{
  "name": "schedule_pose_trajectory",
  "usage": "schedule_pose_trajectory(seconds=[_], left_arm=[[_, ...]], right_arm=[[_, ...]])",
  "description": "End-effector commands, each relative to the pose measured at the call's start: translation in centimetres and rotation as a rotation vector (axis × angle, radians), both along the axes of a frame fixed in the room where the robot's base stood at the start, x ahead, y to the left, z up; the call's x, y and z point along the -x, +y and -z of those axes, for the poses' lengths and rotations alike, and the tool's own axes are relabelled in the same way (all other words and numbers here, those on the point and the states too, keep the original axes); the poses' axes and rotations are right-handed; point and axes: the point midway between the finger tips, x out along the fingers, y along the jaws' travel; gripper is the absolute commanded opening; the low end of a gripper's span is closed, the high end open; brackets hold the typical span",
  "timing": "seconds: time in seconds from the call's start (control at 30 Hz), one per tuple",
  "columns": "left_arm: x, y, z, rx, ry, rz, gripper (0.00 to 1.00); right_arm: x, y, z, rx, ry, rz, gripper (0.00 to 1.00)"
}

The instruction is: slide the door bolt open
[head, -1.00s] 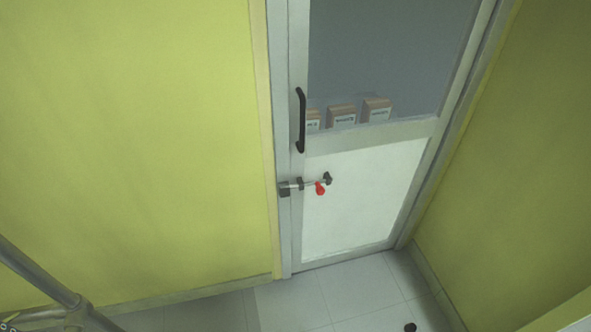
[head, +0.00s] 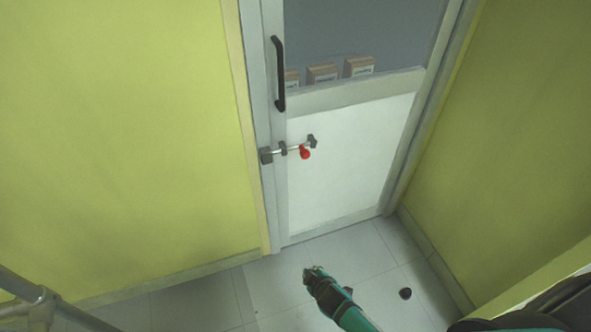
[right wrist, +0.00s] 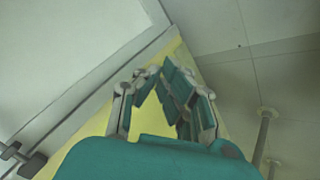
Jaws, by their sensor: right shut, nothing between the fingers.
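The door bolt (head: 293,150) is a thin metal rod with a red knob (head: 305,153), held in dark brackets across the left edge of the door (head: 345,165). Its left end reaches the bracket (head: 265,155) on the frame. My right gripper (head: 312,270) is low in front of the door, below the bolt and apart from it. In the right wrist view its fingers (right wrist: 165,72) are shut and empty; part of a dark bracket (right wrist: 22,158) shows at the lower left. My left gripper is not in view.
A black vertical handle (head: 279,75) is on the door above the bolt. Boxes (head: 322,74) show behind the glass. Yellow walls (head: 110,130) flank the door. A grey pipe rail (head: 40,298) is at the lower left.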

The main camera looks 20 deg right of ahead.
Motion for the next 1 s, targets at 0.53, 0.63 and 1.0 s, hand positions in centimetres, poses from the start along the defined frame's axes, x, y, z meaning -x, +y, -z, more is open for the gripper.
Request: schedule_pose_trajectory(seconds=[0.53, 0.63, 1.0], left_arm=[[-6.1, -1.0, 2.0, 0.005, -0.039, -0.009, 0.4], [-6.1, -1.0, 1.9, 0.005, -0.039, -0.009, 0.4], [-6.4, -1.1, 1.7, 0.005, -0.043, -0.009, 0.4]], right_arm=[[-14.4, 2.1, -28.8, 0.37, -0.716, -0.067, 0.0], [-14.4, 2.1, -28.9, 0.37, -0.715, -0.067, 0.0], [-16.2, 1.9, -28.6, 0.371, -0.716, -0.066, 0.0]])
